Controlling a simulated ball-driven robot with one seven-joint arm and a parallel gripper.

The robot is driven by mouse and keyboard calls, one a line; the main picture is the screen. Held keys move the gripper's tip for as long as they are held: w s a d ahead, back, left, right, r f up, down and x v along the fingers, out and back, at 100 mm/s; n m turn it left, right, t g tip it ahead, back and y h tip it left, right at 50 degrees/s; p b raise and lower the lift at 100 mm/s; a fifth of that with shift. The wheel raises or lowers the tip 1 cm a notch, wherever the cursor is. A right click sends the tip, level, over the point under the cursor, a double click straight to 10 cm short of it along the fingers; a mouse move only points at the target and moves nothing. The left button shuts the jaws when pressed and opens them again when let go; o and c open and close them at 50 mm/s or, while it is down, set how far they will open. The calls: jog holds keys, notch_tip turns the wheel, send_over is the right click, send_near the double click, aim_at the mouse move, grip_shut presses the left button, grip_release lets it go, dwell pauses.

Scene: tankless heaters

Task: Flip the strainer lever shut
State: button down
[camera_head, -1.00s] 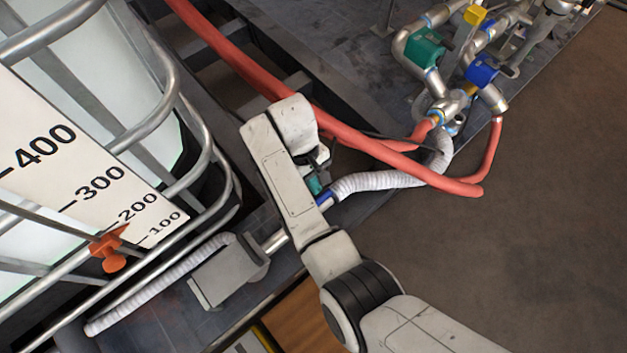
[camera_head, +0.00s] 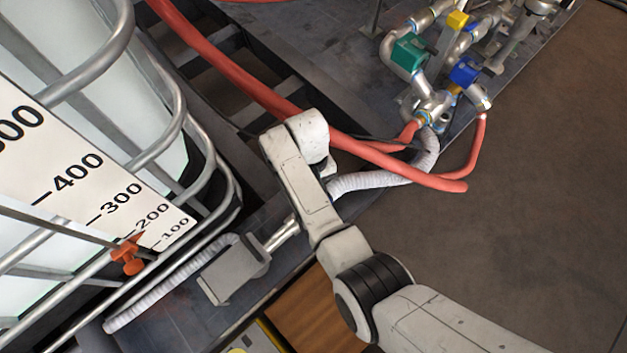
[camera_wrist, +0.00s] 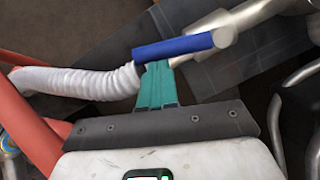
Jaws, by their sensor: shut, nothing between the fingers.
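A blue bar (camera_wrist: 185,46), which looks like the strainer lever, lies along the metal pipe (camera_wrist: 245,20) beside the end of the white ribbed hose in the wrist view. My gripper (camera_wrist: 157,68) has its teal fingers together with nothing between them. Its fingertips are right at the lower edge of the blue bar; I cannot tell whether they touch it. In the head view my arm hides the blue bar and the fingers.
The white ribbed hose (camera_head: 385,180) and red hoses (camera_head: 228,68) cross behind my arm. A caged tank (camera_head: 75,240) stands at the left, with a grey box (camera_head: 232,272) on the pipe near it. Valves (camera_head: 410,54) stand at the upper right. Brown floor is clear at right.

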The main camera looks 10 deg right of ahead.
jog(key=m+p, duration=0.1)
jog(key=s+d+m+p, duration=0.1)
jog(key=p, duration=0.1)
jog(key=s+m+y+p, duration=0.1)
jog(key=p, duration=0.1)
jog(key=shift+s+d+r+m, duration=0.2)
jog(key=shift+s+r+m, duration=0.05)
jog(key=shift+r+m, duration=0.15)
jog(key=s+a+m+t+y+p, duration=0.1)
jog(key=s+m+y+p, duration=0.1)
jog(key=s+m+p, duration=0.4)
jog(key=shift+s+f+m+p, duration=0.4)
jog(key=shift+m+p, duration=1.2)
jog(key=shift+p, duration=0.65)
jog(key=shift+s+a+f, duration=0.1)
jog(key=p+v, duration=0.5)
jog(key=v, duration=0.6)
